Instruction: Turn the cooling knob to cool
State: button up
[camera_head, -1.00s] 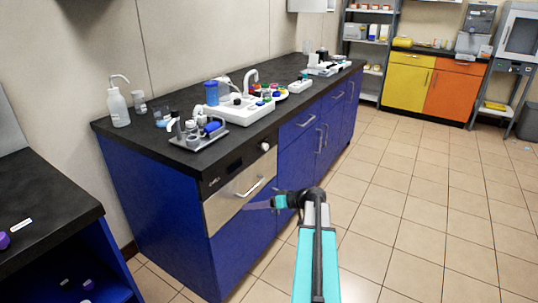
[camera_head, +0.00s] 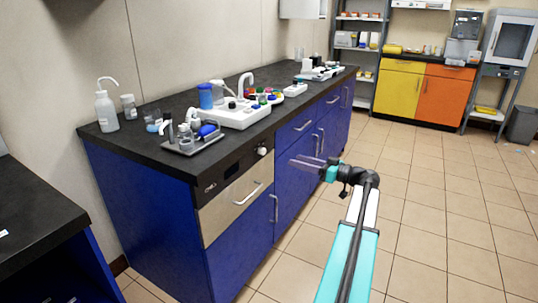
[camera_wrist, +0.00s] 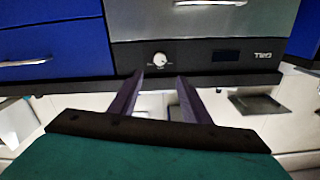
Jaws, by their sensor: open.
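The cooling knob (camera_head: 262,151) is a small white round knob on the black control strip (camera_head: 232,168) above a steel drawer front in the blue bench. In the wrist view, which looks upside down, the knob (camera_wrist: 160,59) sits with small markings around it; I cannot read its setting. My gripper (camera_head: 301,162) is open and empty, in front of the bench to the right of the knob, apart from it. In the wrist view, the two fingers (camera_wrist: 160,77) point towards the knob, which lies just beyond and between their tips.
The steel drawer (camera_head: 238,200) has a protruding handle below the strip. The black worktop (camera_head: 140,142) overhangs it and carries a tray of small items (camera_head: 190,141) and a white device (camera_head: 240,115). A dark display (camera_wrist: 227,57) shares the strip. Tiled floor to the right is clear.

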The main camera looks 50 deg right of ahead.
aim_at(264, 152)
jog(key=shift+w, duration=0.1)
jog(key=b+x, duration=0.1)
jog(key=x, duration=1.2)
jog(key=shift+w+a+b, duration=0.1)
jog(key=shift+w+b, duration=0.2)
jog(key=c, duration=1)
jog(key=shift+c, duration=0.2)
jog(key=shift+m, duration=0.5)
jog(key=m+p, duration=0.2)
jog(key=m, duration=0.3)
jog(key=shift+r+p, duration=0.15)
jog(key=shift+p, duration=0.2)
jog(key=m+p, duration=0.3)
jog(key=m, duration=0.2)
jog(key=shift+m, duration=0.4)
